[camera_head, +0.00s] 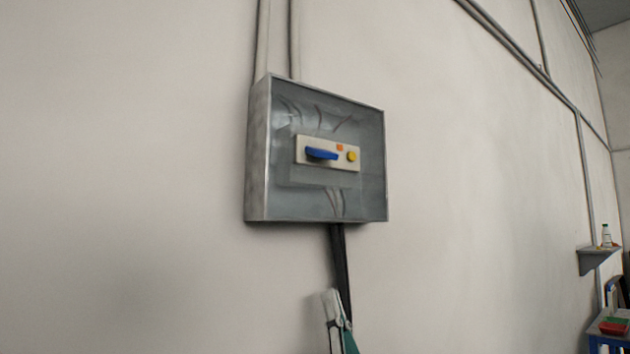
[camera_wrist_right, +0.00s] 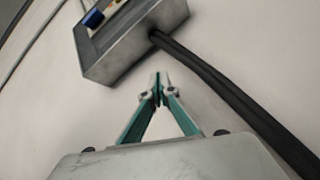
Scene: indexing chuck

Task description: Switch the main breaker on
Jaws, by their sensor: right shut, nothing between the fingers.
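The main breaker is a cream panel (camera_head: 343,166) with a blue handle (camera_head: 322,154) lying roughly level and a yellow round button (camera_head: 351,156). It sits inside an open-fronted grey metal box (camera_head: 256,150) on the wall. My right gripper (camera_head: 330,296) is below the box, near the black cables, shut and empty. In the right wrist view, its teal fingers (camera_wrist_right: 158,88) meet at the tips, just below the box's underside (camera_wrist_right: 137,50) and apart from the blue handle (camera_wrist_right: 93,18). My left gripper is not in view.
Thick black cables (camera_head: 341,262) drop from the box's underside beside my right gripper; they also show in the right wrist view (camera_wrist_right: 215,82). Conduits (camera_head: 294,40) run up from the box top. A shelf with a bottle (camera_head: 606,236) is far right. The wall around the box is clear.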

